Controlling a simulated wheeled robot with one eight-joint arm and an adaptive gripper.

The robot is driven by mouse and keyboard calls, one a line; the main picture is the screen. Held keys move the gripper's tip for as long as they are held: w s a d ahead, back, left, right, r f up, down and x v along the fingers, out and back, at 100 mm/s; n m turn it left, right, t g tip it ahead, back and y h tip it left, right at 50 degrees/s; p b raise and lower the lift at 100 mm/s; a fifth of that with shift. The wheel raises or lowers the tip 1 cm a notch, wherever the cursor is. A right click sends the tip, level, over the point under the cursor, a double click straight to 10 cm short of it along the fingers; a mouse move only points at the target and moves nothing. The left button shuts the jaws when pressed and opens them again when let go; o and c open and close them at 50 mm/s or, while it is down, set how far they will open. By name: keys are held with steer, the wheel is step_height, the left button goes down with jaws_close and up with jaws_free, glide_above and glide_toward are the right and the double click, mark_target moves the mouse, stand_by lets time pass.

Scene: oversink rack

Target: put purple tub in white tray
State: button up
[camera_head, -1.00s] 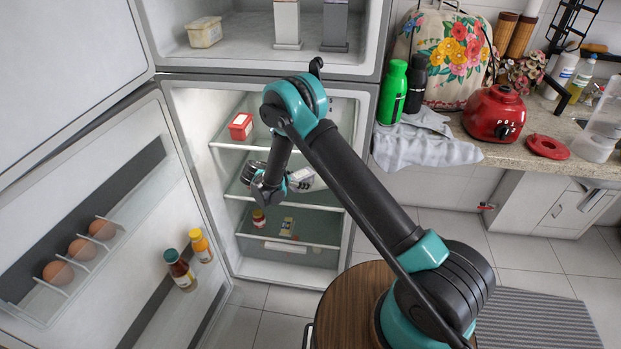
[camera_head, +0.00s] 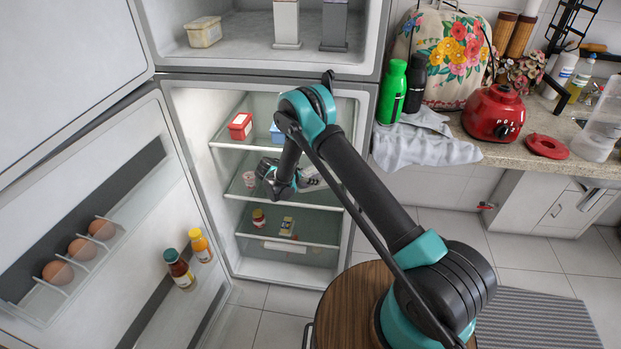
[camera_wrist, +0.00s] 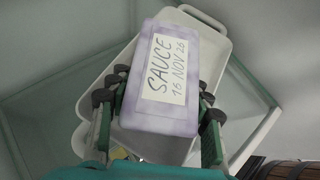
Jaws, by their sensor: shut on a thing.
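The purple tub (camera_wrist: 167,75) is pale and blocky, with a white label reading "SAUCE 16 NOV 26". In the wrist view it sits between the fingers of my gripper (camera_wrist: 160,98), which is shut on its sides. The white tray (camera_wrist: 213,36) lies beyond and below the tub in that view, its rim and end handle showing around it. The tub hides much of the tray floor, and I cannot tell whether they touch. In the head view my gripper (camera_head: 268,170) is inside the open fridge, at middle-shelf height; the tub cannot be made out there.
A red tub (camera_head: 240,126) and a blue tub (camera_head: 276,133) stand on the upper glass shelf. A small jar (camera_head: 249,179) is on the middle shelf, left of my gripper. Another jar (camera_head: 258,218) stands lower down. The open door (camera_head: 110,230) holds eggs and bottles.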

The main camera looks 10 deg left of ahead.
steer(key=shift+f, duration=0.15)
steer(key=o, duration=1.2)
steer(key=shift+o, duration=0.2)
steer(key=shift+v, duration=3.8)
